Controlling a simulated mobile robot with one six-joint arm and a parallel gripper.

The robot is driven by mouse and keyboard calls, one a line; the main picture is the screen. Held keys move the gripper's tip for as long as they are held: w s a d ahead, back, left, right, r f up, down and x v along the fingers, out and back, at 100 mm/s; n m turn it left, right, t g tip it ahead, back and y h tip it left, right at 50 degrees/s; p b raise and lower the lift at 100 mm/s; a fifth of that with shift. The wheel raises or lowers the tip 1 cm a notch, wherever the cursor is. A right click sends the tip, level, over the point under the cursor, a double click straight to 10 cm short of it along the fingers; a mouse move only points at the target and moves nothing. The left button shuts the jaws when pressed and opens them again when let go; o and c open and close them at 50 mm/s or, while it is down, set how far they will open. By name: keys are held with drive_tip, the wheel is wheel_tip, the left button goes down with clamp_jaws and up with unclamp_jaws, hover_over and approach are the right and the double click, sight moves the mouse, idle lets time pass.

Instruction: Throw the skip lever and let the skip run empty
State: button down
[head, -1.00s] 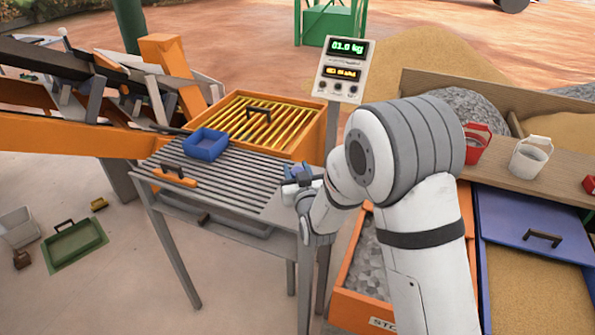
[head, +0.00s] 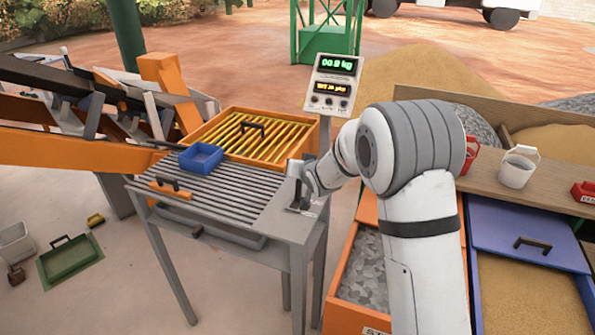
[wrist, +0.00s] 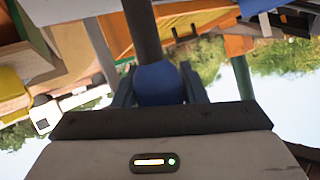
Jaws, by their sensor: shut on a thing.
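My gripper (head: 297,183) is at the right corner of the slatted table, low over its plain metal end. In the wrist view its two dark fingers close on either side of a round blue knob (wrist: 158,84). A dark lever rod (wrist: 142,30) runs from the knob to the top of the picture. In the head view the knob is hidden by my gripper. The display post (head: 334,83) behind shows a green kg readout and an amber line, too small to read surely. I cannot tell which container is the skip.
A blue tray (head: 201,158) sits on the slatted table (head: 222,192). An orange box with a yellow grating (head: 262,135) stands behind it. An orange conveyor frame (head: 60,150) is at left.

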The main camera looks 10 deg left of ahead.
drive_tip(key=shift+w+d+f+b, duration=0.2)
drive_tip(key=shift+w+f, duration=0.1)
drive_tip(key=shift+w, duration=0.2)
drive_tip(key=shift+w+d+f+b, duration=0.2)
drive_tip(key=shift+w+f, duration=0.05)
drive_tip(key=shift+w, duration=0.25)
drive_tip(key=shift+s+f, duration=0.1)
drive_tip(key=shift+f, duration=0.1)
drive_tip(key=c, duration=1.3)
unclamp_jaws()
drive_tip(key=o, duration=0.4)
drive_tip(key=shift+r, duration=0.1)
drive_tip(key=shift+r, duration=0.15)
drive_tip(key=b+v, duration=0.1)
drive_tip(key=v, duration=0.6)
drive_tip(key=shift+s+b, duration=0.25)
drive_tip(key=shift+b, duration=0.1)
drive_tip(key=shift+d+r, duration=0.1)
